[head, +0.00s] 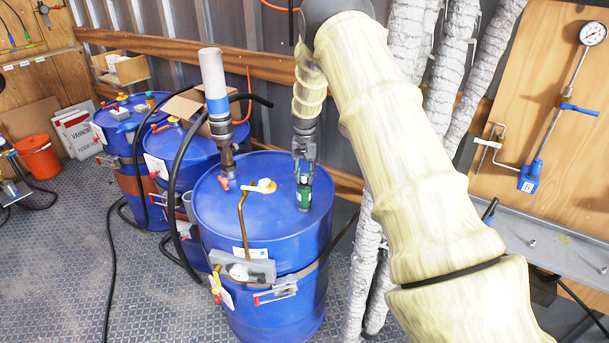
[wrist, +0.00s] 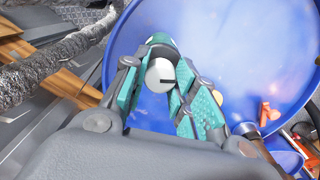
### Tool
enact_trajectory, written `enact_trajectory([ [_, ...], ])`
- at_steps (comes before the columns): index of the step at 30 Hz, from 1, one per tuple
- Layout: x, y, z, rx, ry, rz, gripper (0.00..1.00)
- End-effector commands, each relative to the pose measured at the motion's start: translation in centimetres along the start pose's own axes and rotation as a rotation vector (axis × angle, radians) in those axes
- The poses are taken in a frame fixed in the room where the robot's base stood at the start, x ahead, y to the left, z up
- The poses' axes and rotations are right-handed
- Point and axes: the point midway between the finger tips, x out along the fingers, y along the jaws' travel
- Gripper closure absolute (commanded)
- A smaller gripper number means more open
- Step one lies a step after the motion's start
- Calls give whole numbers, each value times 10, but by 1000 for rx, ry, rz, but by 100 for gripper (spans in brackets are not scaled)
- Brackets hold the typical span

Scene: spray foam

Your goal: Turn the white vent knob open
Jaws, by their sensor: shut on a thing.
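The white vent knob (wrist: 161,73) is round, with a dark slot or line across its top. In the wrist view it sits between the two teal fingers of my gripper (wrist: 168,82), which are shut on it. In the head view my gripper (head: 304,172) points down onto the top of the front blue drum (head: 225,218). A small green body (head: 304,195) shows just under the fingertips, standing on the drum lid. The knob is hidden by the fingers in the head view.
A black hose (head: 178,170) loops beside the drum. Wrapped pipes (head: 455,70) rise behind at right. More blue drums stand left.

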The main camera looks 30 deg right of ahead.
Motion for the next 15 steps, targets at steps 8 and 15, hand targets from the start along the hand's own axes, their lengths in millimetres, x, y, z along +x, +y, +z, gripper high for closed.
enact_trajectory([
  [8,1,-1,-1,-148,1,-2,96],
  [15,2,0,0,-364,0,-2,96],
])
